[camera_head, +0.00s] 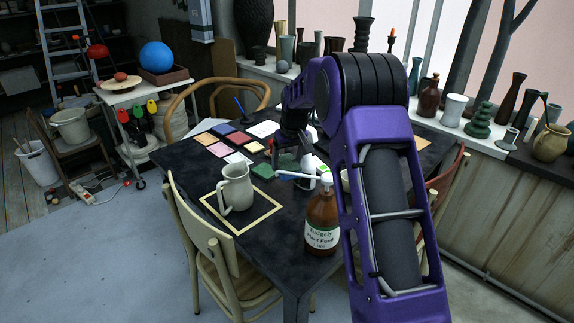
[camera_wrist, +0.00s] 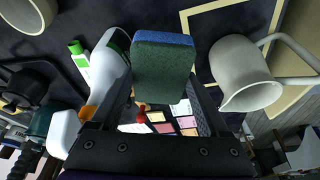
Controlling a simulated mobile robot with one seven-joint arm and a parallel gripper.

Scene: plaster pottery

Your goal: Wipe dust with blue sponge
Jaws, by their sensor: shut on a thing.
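The sponge, blue on one side and green on the other (camera_wrist: 163,68), sits in my gripper (camera_wrist: 160,98) in the wrist view. The gripper is shut on it, and the sponge hides most of the fingertips. In the head view, my gripper (camera_head: 289,150) is over the dark table (camera_head: 185,160), partly behind my purple arm. A green patch there (camera_head: 288,163) appears to be the sponge; I cannot tell whether it touches the table. Dust cannot be made out clearly on the dark tabletop.
A grey-white pitcher (camera_head: 236,187) stands inside a pale square outline on the table. A brown pump bottle (camera_head: 322,222) stands at the near edge. Colour cards (camera_head: 222,129) lie farther back. Chairs (camera_head: 205,235) surround the table.

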